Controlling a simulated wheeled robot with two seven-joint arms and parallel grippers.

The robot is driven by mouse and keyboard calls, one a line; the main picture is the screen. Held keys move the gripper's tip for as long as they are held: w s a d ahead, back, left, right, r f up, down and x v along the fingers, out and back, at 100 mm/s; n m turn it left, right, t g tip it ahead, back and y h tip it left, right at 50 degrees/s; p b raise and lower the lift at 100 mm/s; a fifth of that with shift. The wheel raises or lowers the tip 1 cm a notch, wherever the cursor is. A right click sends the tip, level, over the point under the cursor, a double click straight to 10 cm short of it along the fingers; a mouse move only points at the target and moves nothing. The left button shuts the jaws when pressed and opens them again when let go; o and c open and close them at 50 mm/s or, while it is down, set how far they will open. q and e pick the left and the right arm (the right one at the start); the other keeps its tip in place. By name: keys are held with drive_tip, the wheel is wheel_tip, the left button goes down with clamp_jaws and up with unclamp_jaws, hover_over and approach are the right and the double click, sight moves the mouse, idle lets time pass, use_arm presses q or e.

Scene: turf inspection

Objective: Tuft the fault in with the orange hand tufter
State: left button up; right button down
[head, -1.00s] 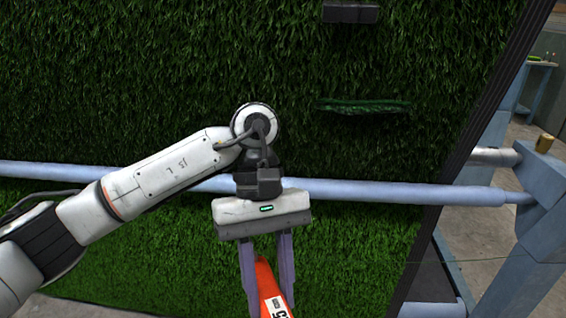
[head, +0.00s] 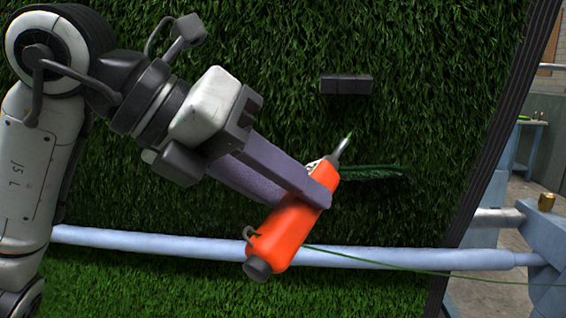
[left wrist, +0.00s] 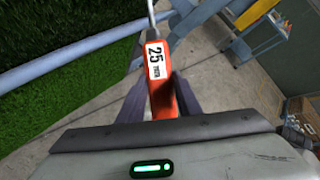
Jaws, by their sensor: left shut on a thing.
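The orange hand tufter (head: 287,232) is held tilted in front of the turf, its metal needle tip pointing up and to the right. My left gripper (head: 318,190) is shut on its body, and the left wrist view shows the tufter (left wrist: 160,92) with a "25" label between the fingers (left wrist: 158,98). The fault (head: 375,174) shows as a dark green horizontal strip on the hanging turf (head: 440,110). The needle tip appears just above its left end; I cannot tell whether it touches the turf. My right gripper is not in view.
A dark block (head: 346,84) sits on the turf above the fault. A pale blue rail (head: 400,259) crosses in front of the turf below. A thin green yarn runs right from the tufter.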

sight(312, 173)
use_arm(q)
drive_tip(key=r, duration=0.1)
drive_tip(key=r+n+t, duration=0.2)
drive_tip(key=shift+s+a+r+y, duration=0.1)
drive_tip(key=shift+s+a+y, duration=0.1)
drive_tip(key=shift+s+y, duration=0.1)
drive_tip(key=shift+a+r+n, duration=0.1)
drive_tip(key=shift+r+n, duration=0.3)
drive_tip(key=shift+w+r, duration=0.15)
drive_tip(key=w+r+p, duration=0.1)
drive_tip(key=w+p, duration=0.3)
drive_tip(key=w, duration=0.3)
drive_tip(key=shift+r, duration=0.4)
drive_tip(key=shift+w+r, duration=0.1)
drive_tip(key=shift+w+a+r+p, duration=0.1)
drive_tip(key=shift+w+r+p, duration=0.1)
drive_tip(key=shift+w+p, duration=0.15)
